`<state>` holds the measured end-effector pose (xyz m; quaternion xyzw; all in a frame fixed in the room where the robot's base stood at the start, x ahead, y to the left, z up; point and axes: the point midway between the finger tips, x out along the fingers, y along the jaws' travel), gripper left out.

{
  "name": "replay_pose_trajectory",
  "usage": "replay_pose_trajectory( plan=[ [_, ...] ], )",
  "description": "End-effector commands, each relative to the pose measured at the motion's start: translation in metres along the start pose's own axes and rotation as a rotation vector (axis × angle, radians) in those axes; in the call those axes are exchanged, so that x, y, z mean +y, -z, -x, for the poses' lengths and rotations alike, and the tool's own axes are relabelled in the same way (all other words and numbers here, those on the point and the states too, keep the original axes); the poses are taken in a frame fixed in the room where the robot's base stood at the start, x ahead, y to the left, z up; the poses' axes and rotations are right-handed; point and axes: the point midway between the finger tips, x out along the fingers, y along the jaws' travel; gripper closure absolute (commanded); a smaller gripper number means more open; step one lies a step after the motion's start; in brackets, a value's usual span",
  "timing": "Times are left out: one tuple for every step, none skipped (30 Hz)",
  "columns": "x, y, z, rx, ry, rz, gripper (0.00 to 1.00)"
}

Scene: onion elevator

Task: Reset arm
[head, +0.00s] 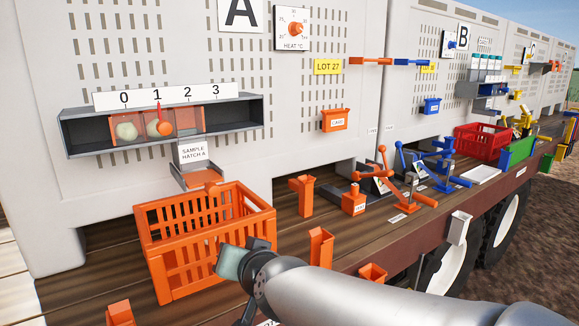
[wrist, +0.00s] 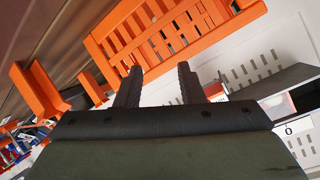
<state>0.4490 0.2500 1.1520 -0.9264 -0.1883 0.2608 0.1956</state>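My arm reaches in from the lower right in the head view. My gripper (wrist: 158,76) shows two dark fingers standing apart in the wrist view, with nothing between them. In the head view its hand is at the near right corner of the orange crate (head: 163,262), and the fingers are hard to make out there. The crate's slatted side also shows beyond the fingers in the wrist view (wrist: 150,32). I cannot tell whether the gripper touches the crate.
Sample hatch A (head: 194,152) and a numbered shelf (head: 90,133) with onions are above the crate. Orange posts (head: 320,247), an orange bottle (head: 354,200) and levers stand to the right on the wooden deck. A red crate (head: 482,140) is farther along.

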Motion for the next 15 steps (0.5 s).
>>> replay_pose_trajectory(
  plan=[
    [0.037,-0.018,0.008,-0.095,-0.067,0.029,0.65],
    [0.055,-0.029,0.014,-0.156,-0.101,0.046,0.65],
    [0.08,-0.045,0.024,-0.237,-0.149,0.064,0.65],
    [0.098,-0.058,0.032,-0.298,-0.184,0.074,0.65],
    [0.115,-0.07,0.042,-0.358,-0.219,0.082,0.65],
    [0.137,-0.085,0.056,-0.437,-0.266,0.088,0.65],
    [0.151,-0.097,0.068,-0.496,-0.299,0.09,0.65],
    [0.165,-0.108,0.08,-0.553,-0.331,0.09,0.65],
    [0.182,-0.121,0.097,-0.625,-0.371,0.088,0.65],
    [0.192,-0.131,0.109,-0.676,-0.399,0.084,0.65],
    [0.202,-0.14,0.121,-0.723,-0.425,0.079,0.65],
    [0.212,-0.15,0.136,-0.781,-0.455,0.071,0.65],
    [0.219,-0.157,0.146,-0.82,-0.475,0.066,0.65],
    [0.224,-0.162,0.155,-0.854,-0.492,0.06,0.65],
    [0.23,-0.169,0.166,-0.892,-0.511,0.054,0.65]
  ],
)
